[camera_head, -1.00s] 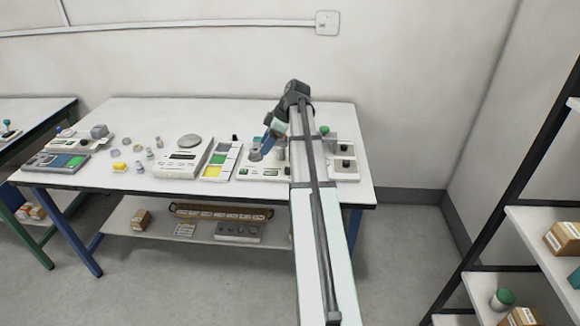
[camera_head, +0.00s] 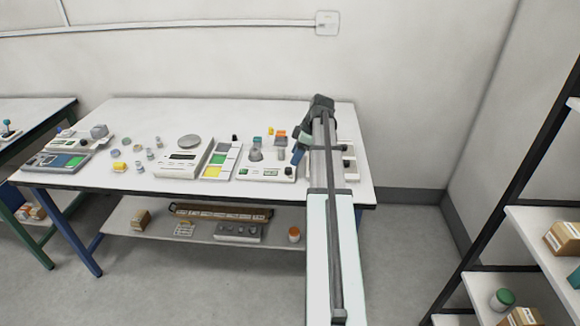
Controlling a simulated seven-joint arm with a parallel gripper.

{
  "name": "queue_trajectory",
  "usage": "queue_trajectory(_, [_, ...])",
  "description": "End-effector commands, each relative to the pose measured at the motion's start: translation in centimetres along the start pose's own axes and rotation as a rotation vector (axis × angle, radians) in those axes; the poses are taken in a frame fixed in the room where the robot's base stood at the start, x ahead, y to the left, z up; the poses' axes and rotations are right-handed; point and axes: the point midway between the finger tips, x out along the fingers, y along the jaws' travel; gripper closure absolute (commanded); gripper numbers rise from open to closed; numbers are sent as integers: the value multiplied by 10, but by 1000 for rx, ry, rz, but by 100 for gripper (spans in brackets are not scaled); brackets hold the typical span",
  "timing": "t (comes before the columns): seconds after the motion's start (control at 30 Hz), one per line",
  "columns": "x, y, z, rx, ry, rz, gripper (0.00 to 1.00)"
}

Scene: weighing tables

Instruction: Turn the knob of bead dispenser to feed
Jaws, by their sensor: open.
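My gripper (camera_head: 297,156) is over the right part of the white table, just right of a white device. It points down and is open, with nothing seen between its fingers. The white device (camera_head: 262,174) has a grey cone-shaped top, a green display and a dark knob (camera_head: 288,171) at its right end. Another pale unit (camera_head: 350,174) with dark knobs stands at the right, partly behind my arm. I cannot tell for sure which of these is the bead dispenser. My arm hides the table between them.
A white scale (camera_head: 183,162) with a round pan and a tray (camera_head: 220,160) with green and yellow sections stand left of the device. Several small jars (camera_head: 139,155) are further left. Small orange and yellow items (camera_head: 280,135) sit behind the device. The table's back is clear.

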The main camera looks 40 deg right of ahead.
Motion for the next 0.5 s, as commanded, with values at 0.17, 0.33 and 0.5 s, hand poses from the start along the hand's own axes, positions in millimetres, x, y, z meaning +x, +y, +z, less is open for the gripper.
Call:
queue_trajectory(0.17, [30, -1, 0, 0, 0, -2, 43])
queue_trajectory(0.33, [50, 0, 0, 0, 0, -1, 43])
queue_trajectory(0.5, [59, 0, 0, 0, 0, 0, 43])
